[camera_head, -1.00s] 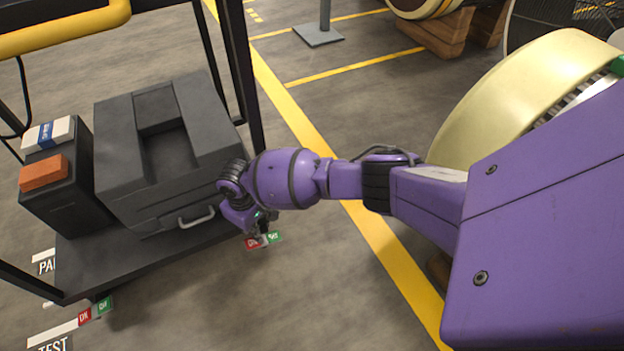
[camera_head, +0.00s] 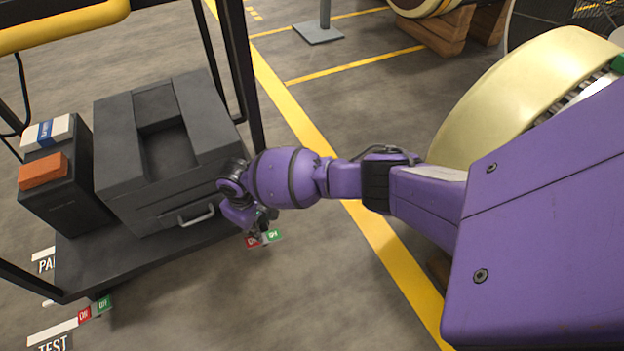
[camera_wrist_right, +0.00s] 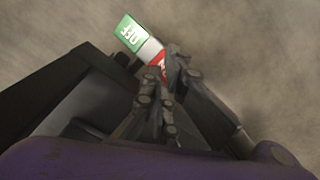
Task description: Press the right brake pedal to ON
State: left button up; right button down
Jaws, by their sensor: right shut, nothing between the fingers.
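The right brake pedal (camera_head: 272,236) is at the near right corner of a dark cart (camera_head: 150,262), low over the floor. It has a red ON end and a green OFF end. In the wrist view the green end (camera_wrist_right: 132,33) shows clearly, while the red part (camera_wrist_right: 158,62) is partly covered by my fingers. My right gripper (camera_head: 262,224) is shut and empty, pointing down right at the pedal. Its fingertips (camera_wrist_right: 172,58) overlap the red end in the wrist view; I cannot tell whether they touch it. My left gripper is not in view.
The cart carries a dark case (camera_head: 165,150) with a handle, and a black box (camera_head: 75,180) topped by an orange block (camera_head: 43,171). Another red and green pedal (camera_head: 94,309) is at the cart's near left. A large cream drum (camera_head: 520,95) stands at right. Floor between is clear.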

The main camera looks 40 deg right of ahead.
pick_arm(q)
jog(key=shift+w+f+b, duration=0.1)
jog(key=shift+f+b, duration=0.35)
jog(key=shift+b, duration=0.25)
pick_arm(e)
jog(key=shift+w+f, duration=0.15)
jog(key=shift+f, duration=0.75)
